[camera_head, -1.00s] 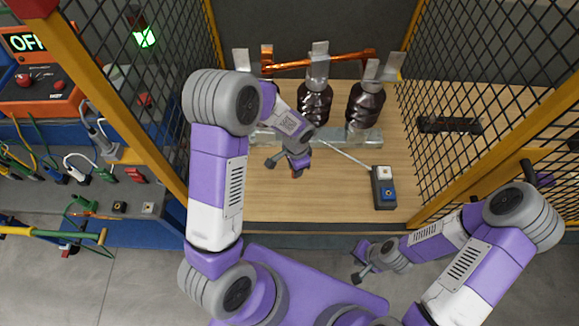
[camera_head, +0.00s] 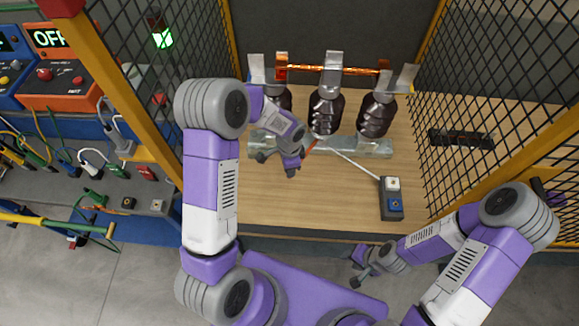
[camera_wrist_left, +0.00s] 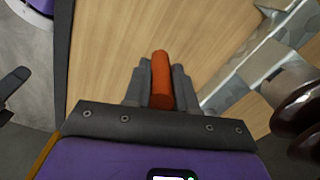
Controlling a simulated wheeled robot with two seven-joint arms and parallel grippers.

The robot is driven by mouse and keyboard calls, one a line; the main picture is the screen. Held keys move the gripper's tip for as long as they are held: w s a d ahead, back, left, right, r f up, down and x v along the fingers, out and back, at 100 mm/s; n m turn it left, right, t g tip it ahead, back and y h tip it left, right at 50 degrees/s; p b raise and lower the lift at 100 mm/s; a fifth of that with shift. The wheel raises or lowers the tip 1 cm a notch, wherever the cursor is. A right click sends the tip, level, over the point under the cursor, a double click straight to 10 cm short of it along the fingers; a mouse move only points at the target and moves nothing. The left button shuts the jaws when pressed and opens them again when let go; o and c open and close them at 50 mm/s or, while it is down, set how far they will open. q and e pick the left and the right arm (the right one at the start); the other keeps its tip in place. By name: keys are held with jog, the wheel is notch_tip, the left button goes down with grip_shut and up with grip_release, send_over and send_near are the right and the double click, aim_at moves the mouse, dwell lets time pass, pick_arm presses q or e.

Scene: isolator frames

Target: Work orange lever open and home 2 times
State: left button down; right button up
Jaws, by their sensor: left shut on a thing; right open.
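The orange lever handle (camera_wrist_left: 161,80) stands between the fingers of my left gripper (camera_wrist_left: 160,85) in the left wrist view. In the head view its orange end (camera_head: 312,145) shows just right of my left gripper (camera_head: 297,158), which is shut on it. A pale rod runs from near there to the small box (camera_head: 391,199). The copper bar (camera_head: 350,69) lies across the tops of dark ribbed insulators (camera_head: 326,110); whether its ends touch the outer metal posts is unclear. My right gripper (camera_head: 359,267) is open and empty in front of the bench.
Black mesh panels with yellow frames (camera_head: 125,90) stand on both sides of the wooden bench (camera_head: 300,210). An orange box with an OFF display (camera_head: 65,65) and several cables are at the left. The bench front is mostly clear.

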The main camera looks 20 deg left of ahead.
pick_arm(q)
jog(key=c, duration=0.9)
grip_release()
jog(key=shift+w+a, duration=0.15)
jog(key=shift+r+p, duration=0.55)
jog(key=shift+r, duration=3.3)
